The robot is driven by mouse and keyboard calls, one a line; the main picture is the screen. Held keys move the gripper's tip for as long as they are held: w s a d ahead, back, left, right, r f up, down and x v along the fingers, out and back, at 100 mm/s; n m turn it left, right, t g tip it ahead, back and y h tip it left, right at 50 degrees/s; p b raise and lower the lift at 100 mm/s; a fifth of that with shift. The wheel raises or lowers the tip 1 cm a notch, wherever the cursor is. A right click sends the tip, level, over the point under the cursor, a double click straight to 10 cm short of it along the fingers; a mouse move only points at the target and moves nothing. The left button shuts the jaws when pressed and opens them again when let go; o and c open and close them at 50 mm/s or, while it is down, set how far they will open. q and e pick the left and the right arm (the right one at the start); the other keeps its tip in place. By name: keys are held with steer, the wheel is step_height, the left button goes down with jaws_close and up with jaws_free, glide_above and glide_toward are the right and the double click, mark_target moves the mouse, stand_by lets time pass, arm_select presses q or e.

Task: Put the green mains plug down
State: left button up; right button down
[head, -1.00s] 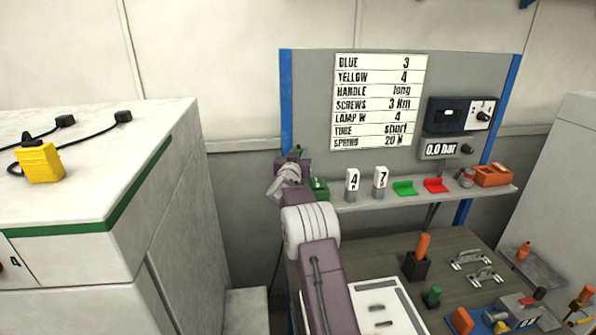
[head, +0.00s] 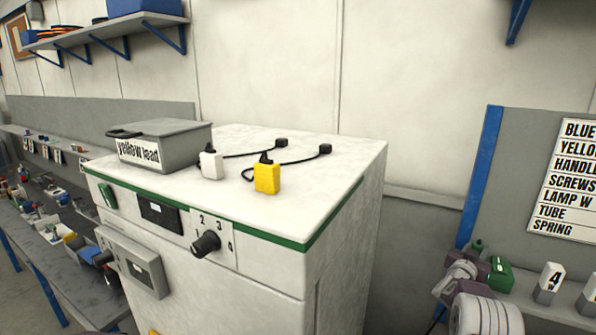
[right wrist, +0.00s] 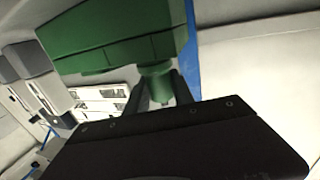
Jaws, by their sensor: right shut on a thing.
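The green mains plug (head: 499,276) is at the lower right of the head view, beside the left end of the board's shelf. My right gripper (head: 480,270) is shut on it. In the right wrist view the green plug (right wrist: 120,38) fills the upper part, and its narrow stub sits between the fingers of my right gripper (right wrist: 158,95). I cannot tell whether the plug touches the shelf. My left gripper is not in view.

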steer(key=shift+s+a+f+b, duration=0.1)
steer(key=shift+s+a+b, duration=0.15)
steer(key=shift+b, duration=0.05)
